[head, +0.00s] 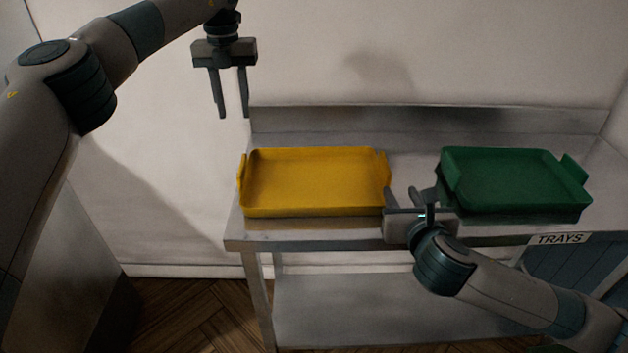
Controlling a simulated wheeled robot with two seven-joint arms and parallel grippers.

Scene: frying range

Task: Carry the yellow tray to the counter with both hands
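The yellow tray (315,211) lies flat and empty on the left part of a steel table, with a raised handle at its left end and another at its right end. My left gripper (232,115) hangs in the air above and behind the tray's left end, pointing down. Its two fingers are apart with nothing between them. My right gripper (416,192) is low by the tray's right end, between the yellow tray and a green tray. Its fingers are partly hidden by its own body, so their opening and any contact with the yellow handle are unclear.
The green tray (515,212) sits on the right of the steel table (400,258), close to my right gripper. A low backsplash (340,120) runs along the wall behind. A "TRAYS" label (560,239) is on the front edge. A lower shelf (390,310) is bare.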

